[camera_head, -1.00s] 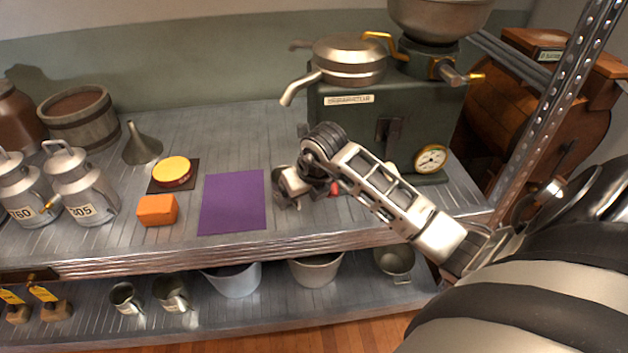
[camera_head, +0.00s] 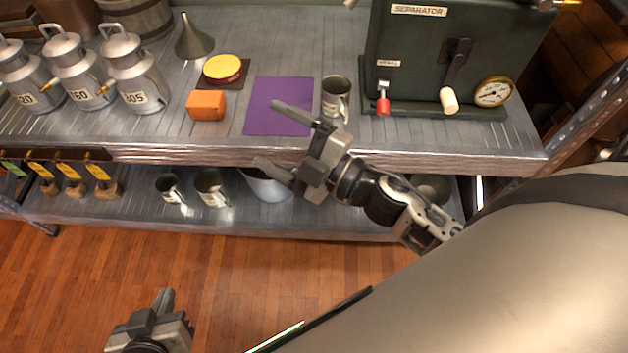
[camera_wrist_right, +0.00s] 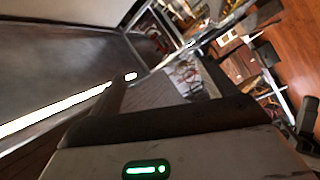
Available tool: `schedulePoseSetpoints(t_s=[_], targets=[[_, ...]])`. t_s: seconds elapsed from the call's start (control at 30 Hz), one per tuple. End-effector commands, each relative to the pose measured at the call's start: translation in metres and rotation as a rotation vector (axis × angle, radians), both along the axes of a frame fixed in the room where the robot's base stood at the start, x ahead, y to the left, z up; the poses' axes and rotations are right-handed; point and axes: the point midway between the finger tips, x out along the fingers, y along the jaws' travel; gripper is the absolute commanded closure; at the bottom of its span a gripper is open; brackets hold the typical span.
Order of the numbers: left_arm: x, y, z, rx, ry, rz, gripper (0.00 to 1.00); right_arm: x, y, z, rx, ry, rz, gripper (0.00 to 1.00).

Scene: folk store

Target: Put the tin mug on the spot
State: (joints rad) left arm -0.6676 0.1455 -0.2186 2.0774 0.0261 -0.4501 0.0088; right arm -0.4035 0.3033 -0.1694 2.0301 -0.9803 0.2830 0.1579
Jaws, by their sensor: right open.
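A tin mug (camera_head: 335,97) stands upright on the upper metal shelf, just right of a flat purple square (camera_head: 270,117), which may be the spot. Its handle faces the front right. My right gripper (camera_head: 274,139) is open and empty, in front of the shelf edge and left of the mug, with one finger overlapping the purple square in the picture. The mug is not visible in the right wrist view. My left gripper (camera_head: 165,312) shows at the bottom left, well below the shelves and partly cut off; its opening is unclear.
An orange block (camera_head: 206,105) and a yellow-topped tin (camera_head: 222,68) on a dark square stand left of the purple square. A green separator (camera_head: 428,60) stands behind and right of the mug. Other mugs (camera_head: 211,188) and a bucket (camera_head: 268,186) are on the lower shelf.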

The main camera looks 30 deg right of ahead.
Motion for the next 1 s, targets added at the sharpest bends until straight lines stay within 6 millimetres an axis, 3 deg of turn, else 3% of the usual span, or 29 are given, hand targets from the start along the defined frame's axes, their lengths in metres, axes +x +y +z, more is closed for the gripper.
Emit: schedulePoseSetpoints(t_s=[0.1,0.17,0.3,0.4,0.53,1.0], targets=[[0.000,0.000,0.000,0.000,0.000,0.000,1.00,-0.012,-0.026,-0.044,0.312,0.313,-0.239,0.17],[0.000,0.000,0.000,0.001,0.000,-0.001,1.00,-0.025,-0.032,-0.072,0.436,0.481,-0.334,0.17],[0.000,0.000,0.000,0.002,0.001,-0.001,1.00,-0.064,-0.024,-0.127,0.633,0.822,-0.462,0.17],[0.000,0.001,0.000,0.003,0.000,-0.002,1.00,-0.085,-0.015,-0.147,0.706,0.973,-0.495,0.17],[-0.001,0.001,0.000,0.004,0.000,-0.003,1.00,-0.096,-0.009,-0.156,0.741,1.051,-0.507,0.17],[-0.001,0.001,0.000,0.005,0.001,-0.004,1.00,-0.096,-0.009,-0.156,0.740,1.050,-0.506,0.17]])
